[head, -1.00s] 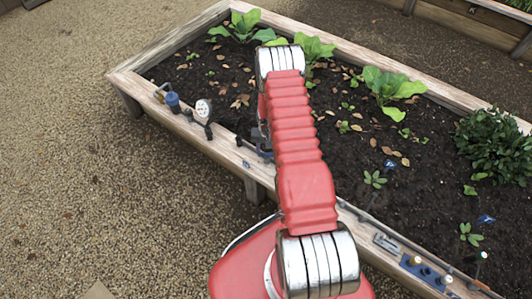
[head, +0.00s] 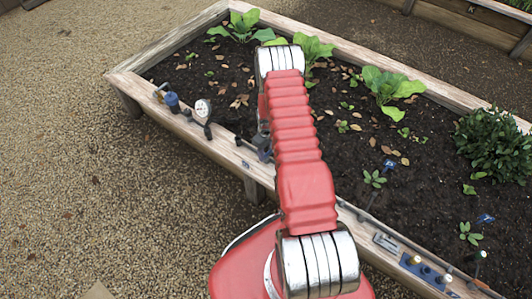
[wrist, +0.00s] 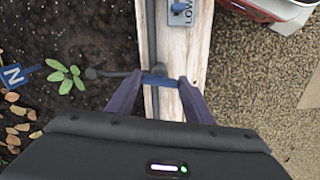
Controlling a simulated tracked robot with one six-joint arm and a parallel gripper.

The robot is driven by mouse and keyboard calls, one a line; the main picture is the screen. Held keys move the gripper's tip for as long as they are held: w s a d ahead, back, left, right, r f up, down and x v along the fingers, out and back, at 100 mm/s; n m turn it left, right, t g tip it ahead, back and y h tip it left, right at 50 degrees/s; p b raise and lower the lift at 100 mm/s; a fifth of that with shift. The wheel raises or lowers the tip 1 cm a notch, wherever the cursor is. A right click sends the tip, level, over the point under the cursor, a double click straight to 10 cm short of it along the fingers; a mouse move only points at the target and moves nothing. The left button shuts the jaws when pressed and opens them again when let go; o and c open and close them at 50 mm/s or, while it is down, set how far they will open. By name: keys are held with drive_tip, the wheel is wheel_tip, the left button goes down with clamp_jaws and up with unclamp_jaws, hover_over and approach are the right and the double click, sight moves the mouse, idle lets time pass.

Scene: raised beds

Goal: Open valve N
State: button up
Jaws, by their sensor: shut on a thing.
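In the wrist view, valve N's blue handle (wrist: 159,80) lies crosswise over the bed's wooden rim. My gripper (wrist: 158,86) is shut on it, with one dark finger at each end of the handle. A dark pipe runs left from the valve over the soil. A blue tag marked N (wrist: 13,75) stands in the soil at the left, beside a small green plant (wrist: 66,77). In the head view my red arm hides most of the gripper and valve; only dark and blue parts show beside it at the rim.
A plate marked LOW (wrist: 181,12) is fixed to the rim above the valve in the wrist view. In the head view, a round gauge (head: 203,108) and a blue fitting (head: 172,101) stand on the rim at the left. More fittings (head: 425,271) sit at the lower right. Gravel is open at the left.

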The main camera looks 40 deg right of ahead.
sight(267, 153)
drive_tip(key=shift+n, duration=1)
drive_tip(key=o, duration=1)
drive_tip(key=shift+o, duration=0.2)
wheel_tip(267, 153, up, 14)
drive_tip(key=shift+f, duration=0.15)
idle(0.5)
